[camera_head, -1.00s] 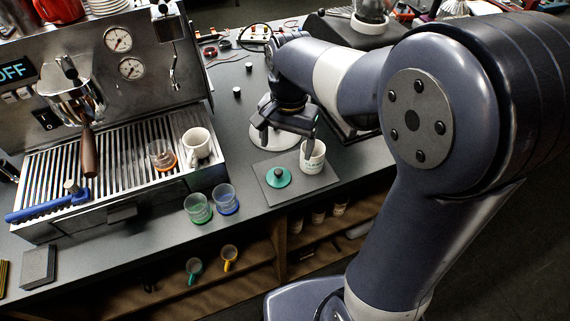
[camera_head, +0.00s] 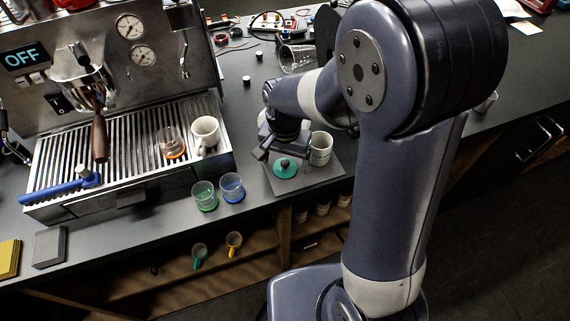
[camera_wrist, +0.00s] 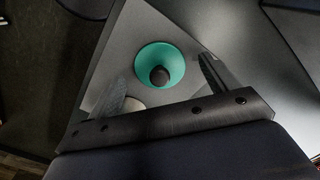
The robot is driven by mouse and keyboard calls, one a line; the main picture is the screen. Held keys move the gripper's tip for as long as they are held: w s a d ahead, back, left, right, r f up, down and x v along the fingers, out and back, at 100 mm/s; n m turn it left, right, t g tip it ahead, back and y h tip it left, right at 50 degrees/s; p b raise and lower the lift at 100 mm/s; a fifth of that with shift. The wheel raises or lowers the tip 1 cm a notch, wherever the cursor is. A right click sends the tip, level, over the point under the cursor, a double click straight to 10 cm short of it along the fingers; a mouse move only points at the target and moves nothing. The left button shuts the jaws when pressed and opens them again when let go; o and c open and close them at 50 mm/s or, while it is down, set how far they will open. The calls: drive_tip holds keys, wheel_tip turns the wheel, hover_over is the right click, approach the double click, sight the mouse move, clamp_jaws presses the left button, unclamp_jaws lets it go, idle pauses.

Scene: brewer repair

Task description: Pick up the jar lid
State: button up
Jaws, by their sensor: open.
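The jar lid (camera_head: 285,168) is a teal-green disc with a dark round knob. It lies on a grey square mat (camera_head: 328,179) on the counter, beside a white cup. In the wrist view the lid (camera_wrist: 177,68) shows ahead of and between the two fingers of my gripper (camera_wrist: 165,82), with its knob near the middle. My gripper (camera_head: 273,156) is open and empty, close above the lid and slightly left of it in the head view. The fingers appear apart from the lid. The exact height gap cannot be told.
A white cup (camera_head: 320,149) stands at the mat's back right. A green-based glass (camera_head: 205,195) and a blue-based glass (camera_head: 232,187) stand left of the mat. The espresso machine (camera_head: 112,60) fills the left. A clear jar (camera_head: 297,58) lies behind my arm.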

drive_tip(key=shift+f, duration=0.35)
drive_tip(key=shift+c, duration=0.2)
drive_tip(key=c, duration=1)
